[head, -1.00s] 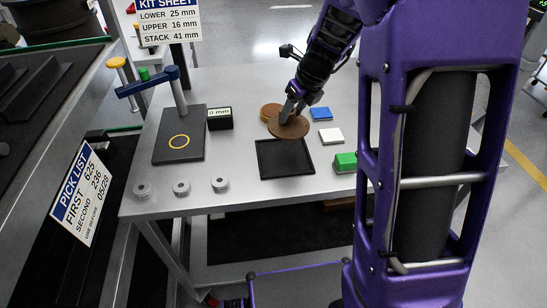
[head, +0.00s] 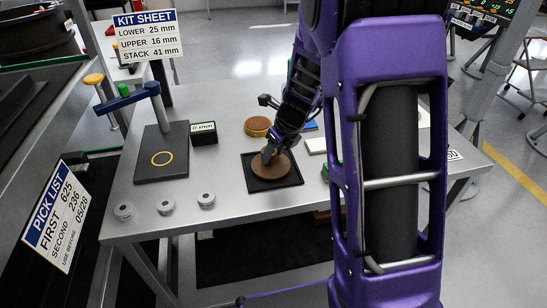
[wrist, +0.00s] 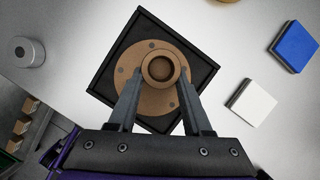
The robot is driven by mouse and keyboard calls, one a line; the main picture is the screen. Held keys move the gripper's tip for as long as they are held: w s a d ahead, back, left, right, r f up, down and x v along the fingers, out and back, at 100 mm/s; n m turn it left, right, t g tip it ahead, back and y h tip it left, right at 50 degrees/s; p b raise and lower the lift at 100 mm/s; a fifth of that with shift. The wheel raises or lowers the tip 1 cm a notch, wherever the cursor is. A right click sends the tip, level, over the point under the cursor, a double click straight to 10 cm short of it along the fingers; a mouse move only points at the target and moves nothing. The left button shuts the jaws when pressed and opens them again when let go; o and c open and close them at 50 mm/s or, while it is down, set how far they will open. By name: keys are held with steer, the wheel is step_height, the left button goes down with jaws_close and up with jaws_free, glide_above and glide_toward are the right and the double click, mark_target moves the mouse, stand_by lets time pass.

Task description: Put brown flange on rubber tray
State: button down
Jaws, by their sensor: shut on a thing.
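The brown flange (head: 263,168) is a round disc with a raised hub and bolt holes. In the wrist view the flange (wrist: 158,98) lies over the black rubber tray (wrist: 108,65), inside its rim. My gripper (wrist: 160,85) is shut on the flange's hub, one finger on each side. In the head view the tray (head: 291,183) is on the grey table under the flange, and my gripper (head: 268,155) comes down from above. I cannot tell whether the flange touches the tray floor.
Another brown round part (head: 257,126) sits behind the tray. A blue block (wrist: 294,46) and a white block (wrist: 252,102) lie to the right. Several grey cylinders (head: 165,206) stand at the table's front left. A black gauge stand (head: 162,150) is at left.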

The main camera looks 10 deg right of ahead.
steer(key=shift+f, duration=0.25)
steer(key=shift+f, duration=0.15)
steer(key=shift+c, duration=1.7)
jaws_free()
steer(key=shift+r, duration=0.5)
steer(key=p+v, duration=0.3)
steer(key=v, duration=0.8)
steer(key=shift+s, duration=0.2)
steer(key=shift+d+r, duration=0.1)
